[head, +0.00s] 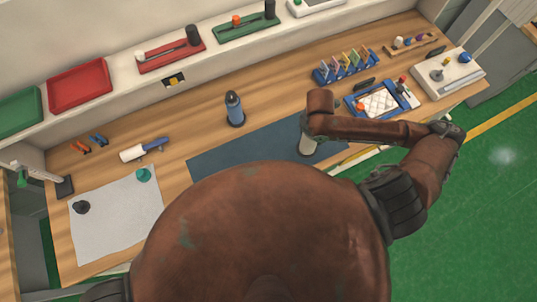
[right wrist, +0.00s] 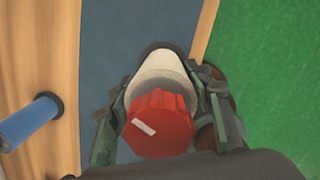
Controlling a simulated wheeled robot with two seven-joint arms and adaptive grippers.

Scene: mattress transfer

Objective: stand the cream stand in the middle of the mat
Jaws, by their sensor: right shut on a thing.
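The cream stand (right wrist: 158,68) has a red ribbed knob (right wrist: 160,125) with a white line on top and a dark foot. My right gripper (right wrist: 162,98) is shut around its cream body. In the head view the stand (head: 307,147) shows below the end of my right arm, over the right part of the dark blue mat (head: 225,155). In the right wrist view it is near the mat's front edge. I cannot tell whether its foot touches the mat (right wrist: 110,40). My left gripper is not in view.
A blue bottle-like thing (head: 234,108) stands behind the mat. A blue rack (head: 345,66) and a blue tray (head: 382,101) are at the right. A white sheet (head: 115,215) with small things lies at the left. The visible left part of the mat is clear.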

